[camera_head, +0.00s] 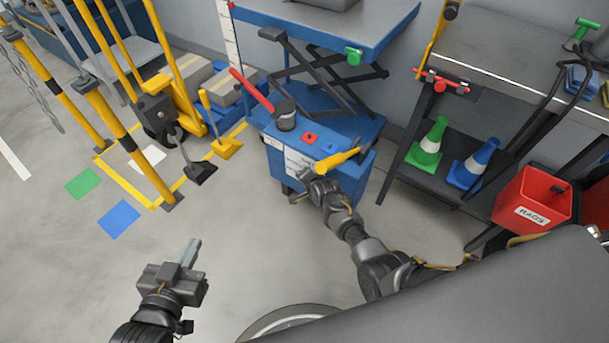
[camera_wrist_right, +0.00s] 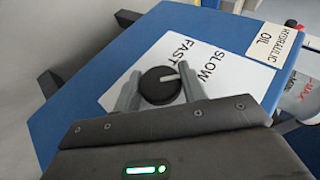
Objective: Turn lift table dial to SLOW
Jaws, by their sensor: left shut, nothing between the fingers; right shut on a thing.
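In the right wrist view a round black dial (camera_wrist_right: 158,87) with a white pointer mark sits on a white label plate (camera_wrist_right: 220,82) on a blue panel. The words FAST (camera_wrist_right: 180,59) and SLOW (camera_wrist_right: 212,68) are printed beside it. The pointer is turned right, roughly toward SLOW. My right gripper (camera_wrist_right: 158,90) is shut on the dial, one finger on each side. In the head view my right gripper (camera_head: 305,178) is at the front of the blue lift table (camera_head: 360,28) and hides the dial. My left gripper (camera_head: 188,252) is shut and empty above the floor.
A yellow lever (camera_head: 338,158), a red button (camera_head: 309,138) and a red-handled lever (camera_head: 250,90) are on the lift table's base. A black shelf cart with cones (camera_head: 428,146) and a red rags bin (camera_head: 533,200) stand right. Yellow posts (camera_head: 125,140) stand left.

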